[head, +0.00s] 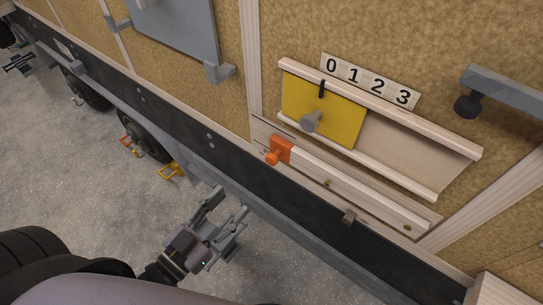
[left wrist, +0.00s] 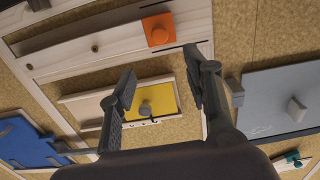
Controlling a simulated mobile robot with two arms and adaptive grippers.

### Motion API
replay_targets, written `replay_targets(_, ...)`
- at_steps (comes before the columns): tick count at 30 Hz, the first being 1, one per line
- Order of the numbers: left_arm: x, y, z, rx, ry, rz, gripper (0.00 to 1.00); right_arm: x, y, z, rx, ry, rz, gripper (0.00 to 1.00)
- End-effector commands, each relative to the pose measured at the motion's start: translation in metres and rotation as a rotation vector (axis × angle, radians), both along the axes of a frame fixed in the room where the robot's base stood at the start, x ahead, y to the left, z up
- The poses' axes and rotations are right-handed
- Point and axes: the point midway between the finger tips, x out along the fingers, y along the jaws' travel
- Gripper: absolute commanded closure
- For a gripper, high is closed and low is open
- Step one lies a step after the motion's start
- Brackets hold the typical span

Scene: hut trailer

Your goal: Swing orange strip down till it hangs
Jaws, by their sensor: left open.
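The strip (head: 350,188) is a long pale bar with an orange end and an orange knob (head: 273,157). It lies along a board low on the trailer wall, below the yellow panel. In the left wrist view the orange end (left wrist: 158,30) shows near the top, with the pale bar (left wrist: 115,38) running off to the left. My left gripper (head: 230,202) is open and empty, below and left of the orange end in the head view, apart from it. Its two fingers (left wrist: 160,72) show spread in the left wrist view. My right gripper is not in view.
A yellow sliding panel (head: 335,115) with a grey knob sits in a pale frame under a 0-1-2-3 scale (head: 368,80). A grey bracket (head: 500,90) juts out at right. The floor (head: 80,185) beside the trailer is open.

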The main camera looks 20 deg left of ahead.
Motion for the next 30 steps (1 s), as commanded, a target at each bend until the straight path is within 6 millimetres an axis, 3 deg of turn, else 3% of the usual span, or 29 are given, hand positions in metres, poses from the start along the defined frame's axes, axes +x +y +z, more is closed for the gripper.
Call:
replay_targets(5, 0.031, -0.011, 0.004, 0.0, -0.004, 0.001, 0.55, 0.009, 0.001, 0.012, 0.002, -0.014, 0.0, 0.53)
replay_targets(21, 0.126, -0.046, 0.003, -0.001, -0.002, 0.001, 0.55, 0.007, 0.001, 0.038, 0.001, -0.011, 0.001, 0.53)
replay_targets(30, 0.149, -0.054, 0.0, 0.001, 0.002, 0.001, 0.55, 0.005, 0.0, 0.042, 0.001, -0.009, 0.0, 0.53)
